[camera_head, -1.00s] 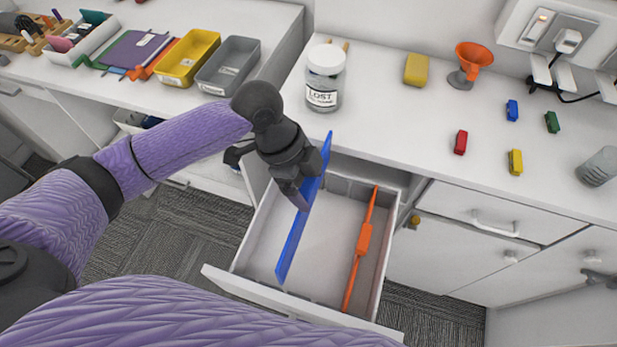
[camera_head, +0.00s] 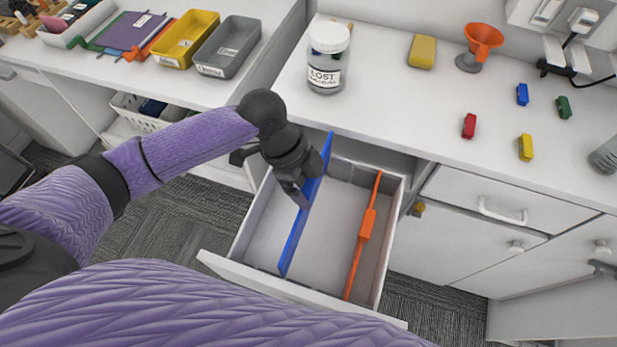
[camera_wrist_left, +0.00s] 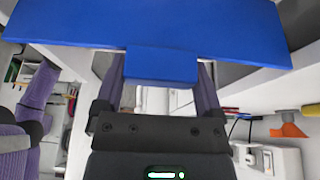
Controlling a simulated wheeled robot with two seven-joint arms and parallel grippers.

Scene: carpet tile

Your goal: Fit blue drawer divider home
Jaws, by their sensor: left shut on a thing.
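The blue drawer divider (camera_head: 300,232) is a long flat blue strip in the head view. It slants lengthwise over the open white drawer (camera_head: 237,262). My left gripper (camera_head: 300,193) is shut on its middle from the left side. In the left wrist view the divider (camera_wrist_left: 200,25) spans the top, and its thicker middle block (camera_wrist_left: 162,65) sits between the fingers. The divider's far end rises near the drawer's back; whether its lower edge touches the floor or a slot is hidden. An orange divider (camera_head: 364,230) stands in the drawer to the right. My right gripper is not in view.
The counter above the drawer holds a jar labelled LOST (camera_head: 327,65), a yellow sponge (camera_head: 422,51), an orange funnel (camera_head: 480,45) and several small coloured clips. The left counter holds yellow (camera_head: 187,38) and grey (camera_head: 228,47) trays. Drawer space between the dividers is clear.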

